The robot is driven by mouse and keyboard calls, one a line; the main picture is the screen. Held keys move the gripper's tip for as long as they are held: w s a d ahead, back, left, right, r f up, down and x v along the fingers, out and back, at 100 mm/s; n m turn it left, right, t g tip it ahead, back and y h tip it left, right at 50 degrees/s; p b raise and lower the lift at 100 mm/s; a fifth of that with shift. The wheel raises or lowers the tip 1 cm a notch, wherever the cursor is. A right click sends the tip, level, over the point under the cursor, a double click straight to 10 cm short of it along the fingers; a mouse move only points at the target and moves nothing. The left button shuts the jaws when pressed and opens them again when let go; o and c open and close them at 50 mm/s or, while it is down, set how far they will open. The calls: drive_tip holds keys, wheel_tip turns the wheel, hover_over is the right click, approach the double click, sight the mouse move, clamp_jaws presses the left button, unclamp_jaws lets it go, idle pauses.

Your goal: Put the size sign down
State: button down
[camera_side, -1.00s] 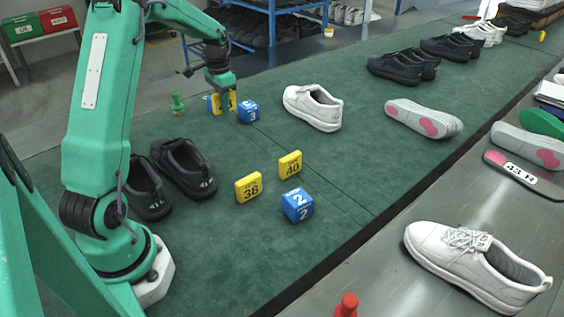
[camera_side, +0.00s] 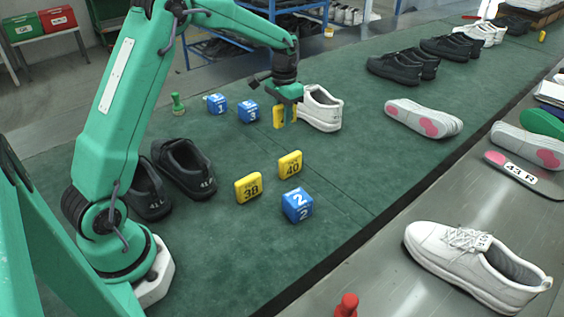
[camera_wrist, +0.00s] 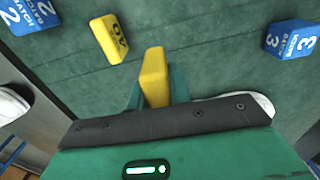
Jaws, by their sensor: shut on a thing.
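In the wrist view, the held sign (camera_wrist: 154,77) sticks out from between the green fingers (camera_wrist: 152,98). Its number cannot be read. I cannot tell whether its lower edge touches the mat. Two other yellow size signs stand nearer the camera: 38 (camera_side: 248,188) and 40 (camera_side: 290,165). The 40 sign also shows in the wrist view (camera_wrist: 108,40).
Blue number blocks are 1 (camera_side: 217,104), 3 (camera_side: 248,111) and 2 (camera_side: 297,205). A green peg (camera_side: 178,104) stands left of them. Black shoes (camera_side: 186,168) stand near my base. An upturned shoe (camera_side: 423,118) lies right. Mat between the signs and upturned shoe is clear.

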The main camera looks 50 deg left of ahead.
drive_tip(key=w+d, duration=0.2)
drive_tip(key=d, duration=1.6)
hover_over(319, 158)
wheel_tip(319, 158, down, 7)
drive_tip(key=shift+r, duration=0.1)
drive_tip(key=shift+f, duration=2.05)
drive_tip(key=shift+f, duration=0.15)
drive_tip(key=c, duration=1.3)
unclamp_jaws()
